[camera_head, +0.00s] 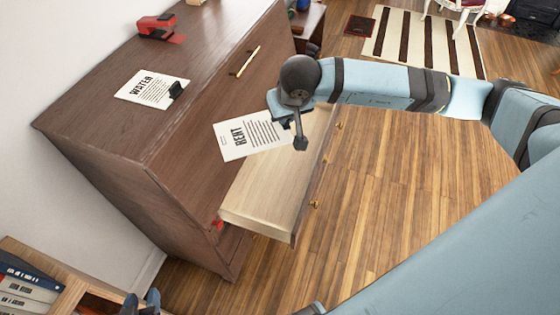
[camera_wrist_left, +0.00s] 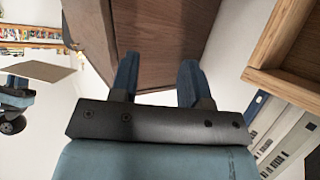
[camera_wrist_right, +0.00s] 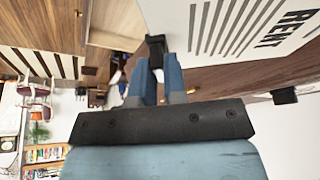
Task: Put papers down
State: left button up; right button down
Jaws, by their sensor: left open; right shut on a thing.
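A white RENT paper (camera_head: 245,138) hangs in the air above the open drawer (camera_head: 265,190) of the brown cabinet. My right gripper (camera_wrist_right: 158,72) is shut on the black clip (camera_wrist_right: 156,47) at the edge of this paper. A second white paper marked WATER (camera_head: 150,90) lies on the cabinet top (camera_head: 110,115) with a black clip at its right edge. My left gripper (camera_head: 140,301) is low at the bottom left, in front of the cabinet's side. It is open and empty in the left wrist view (camera_wrist_left: 158,78).
A red stapler-like object (camera_head: 157,27) stands at the far end of the cabinet top. A wooden shelf (camera_head: 65,298) with binders (camera_head: 25,290) is at the lower left. The wooden floor (camera_head: 390,200) right of the drawer is clear. A striped rug (camera_head: 420,45) lies beyond.

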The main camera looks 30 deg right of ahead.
jog(key=w+d+f+m+h+b, duration=0.1)
jog(key=w+d+f+m+b, duration=0.35)
jog(key=f+b, duration=0.75)
jog(key=m+g+h+b, duration=0.2)
jog(key=m+b, duration=0.2)
jog(key=b, duration=1.9)
send_over(305, 159)
jog(key=s+a, duration=0.1)
jog(key=a, duration=0.1)
notch_tip(305, 159, down, 21)
jog(key=f+b, duration=0.1)
jog(key=f, duration=0.2)
jog(key=f+b, duration=0.1)
jog(key=f, duration=0.2)
jog(key=f+b, duration=0.2)
jog(key=f, duration=0.2)
jog(key=shift+d+f, duration=0.1)
jog(key=shift+d, duration=0.15)
pick_arm(q)
jog(key=d+f+t+h, duration=0.1)
jog(key=d+f+h, duration=0.1)
jog(key=f, duration=0.6)
jog(key=w+d+f+m+h, duration=0.1)
jog(key=d+f+h, duration=0.2)
jog(key=f, duration=0.6)
jog(key=shift+d+m+t, duration=0.3)
jog(key=shift+d+t, duration=0.1)
jog(key=shift+d, duration=0.5)
jog(key=shift+r, duration=0.1)
